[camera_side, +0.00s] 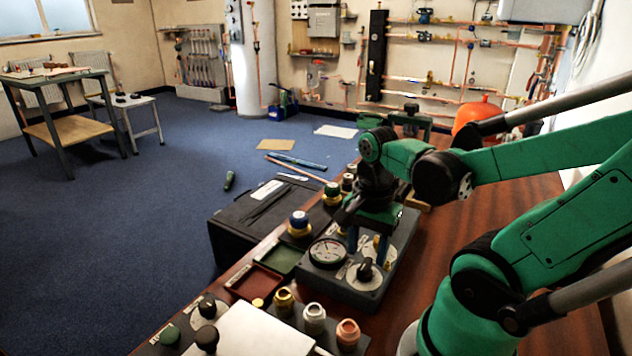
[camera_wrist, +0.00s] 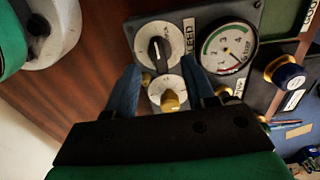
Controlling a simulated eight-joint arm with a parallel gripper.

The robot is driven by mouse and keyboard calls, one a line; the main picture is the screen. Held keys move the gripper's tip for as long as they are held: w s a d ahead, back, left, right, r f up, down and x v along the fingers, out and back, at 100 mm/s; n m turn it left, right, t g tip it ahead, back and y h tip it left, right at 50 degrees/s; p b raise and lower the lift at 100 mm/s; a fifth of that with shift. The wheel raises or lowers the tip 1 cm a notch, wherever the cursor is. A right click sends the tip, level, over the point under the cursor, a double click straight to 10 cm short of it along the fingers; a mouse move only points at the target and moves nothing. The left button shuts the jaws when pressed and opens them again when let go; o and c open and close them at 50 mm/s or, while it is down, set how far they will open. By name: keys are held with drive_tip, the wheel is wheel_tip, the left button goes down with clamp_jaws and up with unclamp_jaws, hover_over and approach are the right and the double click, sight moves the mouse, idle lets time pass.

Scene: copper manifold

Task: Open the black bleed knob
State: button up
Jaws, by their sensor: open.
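The black bleed knob (camera_side: 365,269) stands on a round white dial on the grey manifold block (camera_side: 345,285), next to the gauge (camera_side: 328,253). In the wrist view the black knob (camera_wrist: 160,49) has a white pointer line and sits beside the BLEED label. My gripper (camera_side: 369,240) points down over the block, behind the knob in the side view. In the wrist view my open gripper (camera_wrist: 160,64) has its blue fingers on either side of the brass knob (camera_wrist: 170,101), with the black knob just beyond the fingertips. Nothing is held. I cannot tell the height above the block.
The gauge (camera_wrist: 229,47) is right of the black knob in the wrist view. A blue-topped brass fitting (camera_side: 299,222) stands left of the block. Several brass and copper fittings (camera_side: 314,318) stand in front. A red tray (camera_side: 253,283) lies to the left. Bare wooden bench (camera_side: 440,240) lies right.

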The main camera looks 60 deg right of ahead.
sight(365, 262)
drive_tip(key=shift+r, duration=1.5)
drive_tip(key=shift+w+a+n, duration=0.15)
drive_tip(key=shift+w+n, duration=0.25)
drive_tip(key=shift+n, duration=0.2)
drive_tip(key=w+a+r+n+t, duration=0.2)
drive_tip(key=w+a+n+t, duration=0.5)
drive_tip(key=n, duration=1)
drive_tip(key=shift+w+a+r, duration=0.35)
drive_tip(key=shift+w, duration=0.6)
